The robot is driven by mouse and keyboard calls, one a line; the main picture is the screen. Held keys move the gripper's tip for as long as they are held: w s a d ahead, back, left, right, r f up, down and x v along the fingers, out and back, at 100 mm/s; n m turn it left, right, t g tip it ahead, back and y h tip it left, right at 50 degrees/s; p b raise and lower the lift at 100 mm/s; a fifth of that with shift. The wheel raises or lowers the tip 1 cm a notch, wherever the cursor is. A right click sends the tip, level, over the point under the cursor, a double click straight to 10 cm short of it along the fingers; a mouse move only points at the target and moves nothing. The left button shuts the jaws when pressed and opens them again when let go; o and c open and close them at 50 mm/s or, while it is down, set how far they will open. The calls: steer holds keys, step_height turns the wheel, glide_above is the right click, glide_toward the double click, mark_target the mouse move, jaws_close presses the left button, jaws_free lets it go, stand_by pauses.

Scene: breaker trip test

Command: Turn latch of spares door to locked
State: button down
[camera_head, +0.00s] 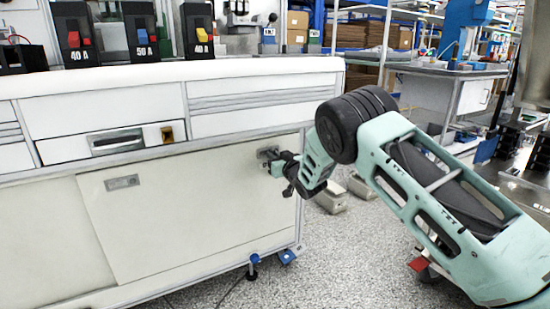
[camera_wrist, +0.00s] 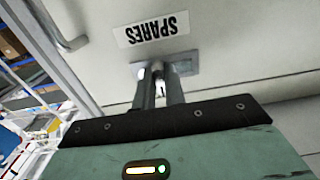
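The spares door (camera_head: 200,205) is the pale lower panel of the white cabinet in the head view and looks closed. In the wrist view its SPARES label (camera_wrist: 153,29) reads upside down. The latch (camera_head: 268,153) sits near the door's upper right corner. In the wrist view its metal plate (camera_wrist: 184,64) shows behind my fingertips, with a small metal handle (camera_wrist: 158,69) between them. My gripper (camera_head: 280,166) reaches it from the right; its two fingers (camera_wrist: 159,82) are close together on the handle. The fingers hide part of the latch, and its exact angle is unclear.
A drawer with a dark handle slot (camera_head: 117,141) is above the door. Several breakers (camera_head: 140,37) stand on the bench top (camera_head: 230,68). A grey handle (camera_wrist: 68,38) shows beside the door in the wrist view. Grey boxes (camera_head: 330,198) lie on the floor behind my arm.

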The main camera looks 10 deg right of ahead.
steer(key=shift+d+r+n+b, duration=0.1)
steer(key=shift+n+b, duration=0.75)
steer(key=shift+n, duration=3.55)
steer(key=shift+r+n+b, duration=0.1)
steer(key=shift+n+b, duration=0.7)
steer(key=shift+n, duration=3.6)
steer(key=c, duration=1.5)
jaws_free()
steer(key=shift+o, duration=0.2)
steer(key=p+v, duration=0.4)
steer(key=v, duration=1.3)
steer(key=shift+s, duration=0.2)
steer(key=shift+d, duration=0.15)
